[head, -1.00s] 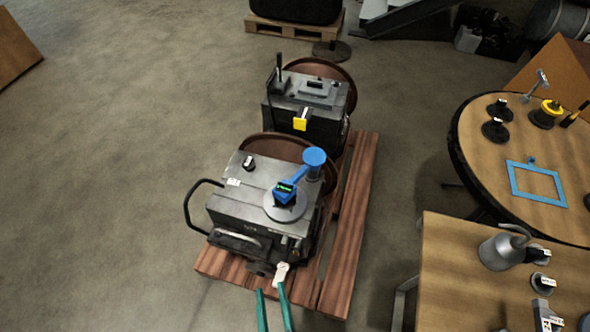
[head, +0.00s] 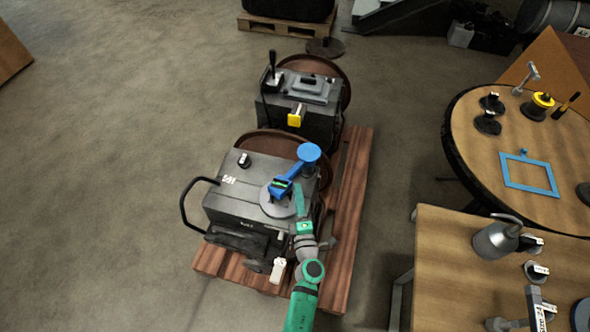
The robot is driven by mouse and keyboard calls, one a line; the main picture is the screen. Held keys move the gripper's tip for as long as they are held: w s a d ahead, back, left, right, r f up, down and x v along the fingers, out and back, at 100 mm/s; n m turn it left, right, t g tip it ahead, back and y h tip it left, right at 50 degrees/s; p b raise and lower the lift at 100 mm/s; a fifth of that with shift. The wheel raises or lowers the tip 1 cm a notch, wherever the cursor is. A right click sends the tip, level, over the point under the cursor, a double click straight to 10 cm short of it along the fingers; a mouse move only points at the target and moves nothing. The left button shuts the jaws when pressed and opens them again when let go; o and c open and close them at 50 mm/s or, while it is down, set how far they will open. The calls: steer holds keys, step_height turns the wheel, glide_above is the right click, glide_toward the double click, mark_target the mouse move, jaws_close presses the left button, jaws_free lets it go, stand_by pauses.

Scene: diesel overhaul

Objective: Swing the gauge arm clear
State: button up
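The blue gauge arm (head: 293,173) sits on top of the front machine (head: 240,205). Its round blue cap (head: 309,152) is at the far right corner of the top. Its gauge head (head: 281,187), with a small green display, lies over a round grey disc (head: 277,204). My green and grey arm reaches up from the bottom. My gripper (head: 300,197) is at the disc's right side, close beside the gauge head. I cannot tell whether it touches the gauge arm, or whether its fingers are open or shut.
A second machine (head: 299,110) with a yellow tag stands behind, on the same red-brown pallet (head: 348,220). A round table (head: 483,170) with a blue frame and a wooden bench (head: 440,270) with a metal can stand at right. The floor at left is clear.

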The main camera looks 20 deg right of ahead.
mark_target(295, 173)
steer(key=shift+w+d, duration=0.35)
steer(key=shift+w, duration=0.3)
steer(key=x, duration=0.9)
steer(key=shift+w, duration=0.35)
steer(key=shift+c, duration=0.2)
steer(key=shift+a, duration=0.1)
jaws_close()
